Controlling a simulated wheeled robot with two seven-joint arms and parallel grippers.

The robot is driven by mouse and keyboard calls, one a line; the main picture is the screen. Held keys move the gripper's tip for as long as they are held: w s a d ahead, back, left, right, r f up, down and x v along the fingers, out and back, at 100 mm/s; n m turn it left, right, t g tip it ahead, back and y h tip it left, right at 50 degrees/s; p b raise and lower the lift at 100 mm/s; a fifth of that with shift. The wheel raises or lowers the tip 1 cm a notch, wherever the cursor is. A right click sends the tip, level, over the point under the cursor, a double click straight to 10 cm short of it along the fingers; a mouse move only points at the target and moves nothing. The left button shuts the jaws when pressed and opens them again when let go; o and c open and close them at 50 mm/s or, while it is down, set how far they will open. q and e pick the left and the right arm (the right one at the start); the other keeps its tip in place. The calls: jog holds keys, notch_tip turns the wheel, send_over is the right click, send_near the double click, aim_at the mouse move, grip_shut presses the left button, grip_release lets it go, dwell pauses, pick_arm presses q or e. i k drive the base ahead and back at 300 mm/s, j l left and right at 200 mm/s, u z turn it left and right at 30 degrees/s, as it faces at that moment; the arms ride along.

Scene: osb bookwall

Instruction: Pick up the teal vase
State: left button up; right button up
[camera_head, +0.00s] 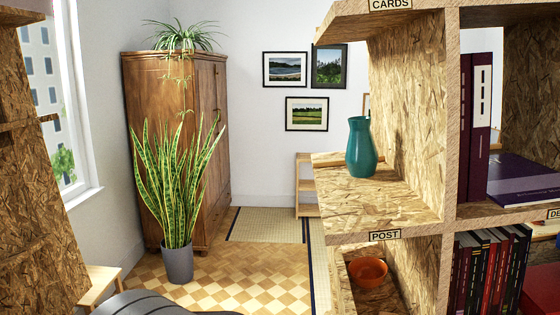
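The teal vase (361,150) stands upright on an OSB shelf compartment (352,205), in the right half of the head view. It has a narrow neck, a flared rim and a wider, ribbed-looking body. It stands near the open left side of the compartment, and its whole front shows. Neither of my grippers is in view.
An orange bowl (367,271) sits in the compartment below, labelled POST. Upright books (493,262) and a purple box-like book (520,180) fill compartments to the right. A potted snake plant (178,262) stands on the floor at left. The compartment's upright divider (450,110) is right of the vase.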

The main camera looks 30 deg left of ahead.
aim_at(362, 155)
jog(key=u, duration=1.7)
jog(key=i+j+u, duration=0.55)
jog(key=i, duration=0.35)
jog(key=i+l+z, duration=0.2)
jog(key=i+z, duration=1.15)
jog(key=i, duration=0.35)
jog(key=i+j+z, duration=0.1)
jog(key=i, duration=0.3)
jog(key=i+j+z, duration=0.1)
jog(key=i, duration=0.35)
jog(key=i+j+z, duration=0.1)
jog(key=i+j, duration=0.2)
jog(key=i, duration=0.1)
